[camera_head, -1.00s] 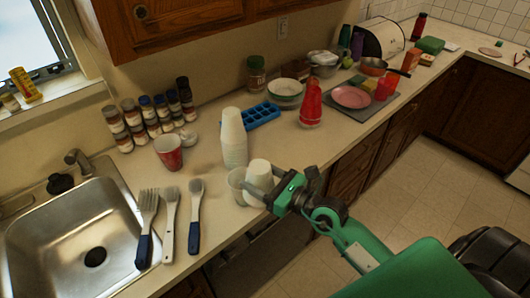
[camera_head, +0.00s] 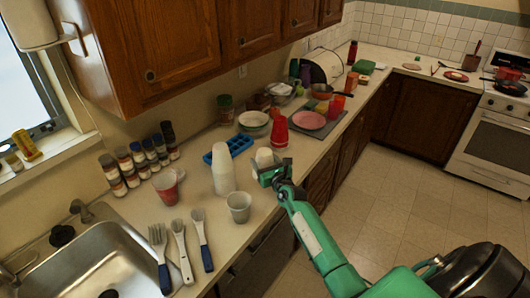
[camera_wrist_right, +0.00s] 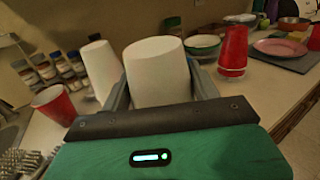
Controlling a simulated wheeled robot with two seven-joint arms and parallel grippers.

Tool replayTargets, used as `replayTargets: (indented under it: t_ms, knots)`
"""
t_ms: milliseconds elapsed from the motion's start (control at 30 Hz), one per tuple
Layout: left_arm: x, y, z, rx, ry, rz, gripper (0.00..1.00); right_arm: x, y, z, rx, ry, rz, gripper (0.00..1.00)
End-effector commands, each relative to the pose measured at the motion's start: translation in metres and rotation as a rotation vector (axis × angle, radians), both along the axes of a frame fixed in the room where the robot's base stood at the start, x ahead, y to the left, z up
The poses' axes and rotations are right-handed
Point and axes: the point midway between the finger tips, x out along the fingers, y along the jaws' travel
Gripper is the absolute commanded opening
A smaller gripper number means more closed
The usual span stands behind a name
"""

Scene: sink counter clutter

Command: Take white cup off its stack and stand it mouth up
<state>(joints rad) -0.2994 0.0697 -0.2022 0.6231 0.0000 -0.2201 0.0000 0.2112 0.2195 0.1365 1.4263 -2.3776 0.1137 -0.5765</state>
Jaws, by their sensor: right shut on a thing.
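My right gripper (camera_head: 266,168) is shut on a white cup (camera_head: 264,156), just right of the white cup stack (camera_head: 223,170). In the right wrist view the held cup (camera_wrist_right: 156,70) sits between my two fingers, its closed base up and its mouth down. The stack (camera_wrist_right: 101,68) stands left of it there, also base up. Another white cup (camera_head: 239,208) stands mouth up on the counter in front of the stack, apart from my gripper. I cannot tell whether the held cup touches the counter. My left gripper is not in view.
A red cup (camera_head: 166,186), brushes (camera_head: 180,250) and the sink (camera_head: 100,265) lie to the left. The counter's front edge is close on the right.

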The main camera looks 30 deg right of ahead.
Motion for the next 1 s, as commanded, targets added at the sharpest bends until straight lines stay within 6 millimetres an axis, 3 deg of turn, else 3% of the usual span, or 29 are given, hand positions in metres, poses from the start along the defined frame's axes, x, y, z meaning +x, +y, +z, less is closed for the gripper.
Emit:
replayTargets:
  t_ms: [167,367,1000]
  knots:
    - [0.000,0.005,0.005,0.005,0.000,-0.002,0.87,0.009,-0.008,-0.002,0.019,-0.002,-0.028,0.41]
    - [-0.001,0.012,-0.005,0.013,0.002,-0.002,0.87,0.009,-0.009,-0.005,0.197,-0.023,-0.029,0.41]
    - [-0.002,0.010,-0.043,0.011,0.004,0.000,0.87,0.008,-0.017,-0.011,1.237,-0.147,-0.025,0.41]
